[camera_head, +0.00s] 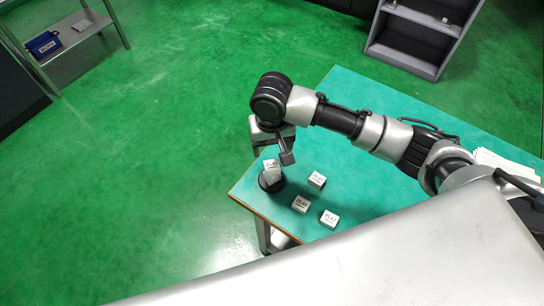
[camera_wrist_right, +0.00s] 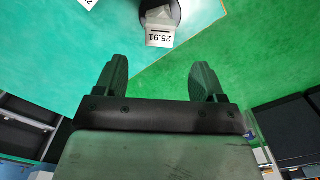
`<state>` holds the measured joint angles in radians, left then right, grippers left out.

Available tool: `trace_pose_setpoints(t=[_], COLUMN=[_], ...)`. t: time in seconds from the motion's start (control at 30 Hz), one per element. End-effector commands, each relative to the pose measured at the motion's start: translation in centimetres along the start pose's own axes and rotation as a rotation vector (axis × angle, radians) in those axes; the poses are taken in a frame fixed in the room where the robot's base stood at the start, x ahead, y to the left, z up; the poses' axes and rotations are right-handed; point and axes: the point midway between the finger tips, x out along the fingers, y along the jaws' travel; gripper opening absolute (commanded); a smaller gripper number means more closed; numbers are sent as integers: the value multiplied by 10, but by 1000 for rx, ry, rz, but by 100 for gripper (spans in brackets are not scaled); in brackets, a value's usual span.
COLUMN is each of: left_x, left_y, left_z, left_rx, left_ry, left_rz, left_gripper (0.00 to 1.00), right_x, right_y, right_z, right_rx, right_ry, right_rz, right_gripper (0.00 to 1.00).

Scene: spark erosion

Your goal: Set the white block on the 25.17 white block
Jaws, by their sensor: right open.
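Several small white blocks with printed labels are on the green-topped table. One white block (camera_head: 271,165) stands at a black round holder (camera_head: 270,183) near the table's left corner. In the right wrist view this block (camera_wrist_right: 160,36) carries a label that looks like 25.91, upside down. Other white blocks (camera_head: 317,179), (camera_head: 300,203), (camera_head: 329,219) stand to its right. I cannot tell which one is marked 25.17. My right gripper (camera_head: 274,154) is close to the block at the holder; its fingers (camera_wrist_right: 160,66) are apart with nothing between them. My left gripper is out of view.
The table (camera_head: 370,115) is mostly bare beyond the blocks, with papers (camera_head: 505,163) at its right. A grey shelf (camera_head: 415,35) stands behind. A metal rack with a blue box (camera_head: 43,43) is at the far left. A large pale surface (camera_head: 360,265) fills the foreground.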

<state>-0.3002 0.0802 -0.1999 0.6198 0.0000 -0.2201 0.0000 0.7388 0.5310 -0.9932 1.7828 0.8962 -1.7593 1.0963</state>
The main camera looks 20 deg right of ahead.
Motion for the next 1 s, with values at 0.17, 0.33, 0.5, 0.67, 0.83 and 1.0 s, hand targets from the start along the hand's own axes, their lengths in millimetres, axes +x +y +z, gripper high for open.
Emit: trace_pose_setpoints(t=[0.17, 0.33, 0.5, 0.67, 0.83, 1.0], left_x=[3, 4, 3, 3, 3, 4], left_y=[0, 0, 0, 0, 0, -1], left_z=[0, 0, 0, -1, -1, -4], left_rx=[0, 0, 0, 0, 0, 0], left_ry=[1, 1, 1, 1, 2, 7], left_rz=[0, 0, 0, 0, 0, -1], left_gripper=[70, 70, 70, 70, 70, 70], right_x=[-28, -39, -40, -40, -39, -39], right_y=[-1, 0, 0, 0, 0, 0], right_z=[0, 0, 0, 0, 0, 0], right_rx=[0, -1, 0, 0, 0, 0], right_ry=[1, 0, -1, -1, -1, -1], right_rz=[-1, 0, 0, 0, 0, 0], right_gripper=[70, 70, 70, 70, 70, 70])
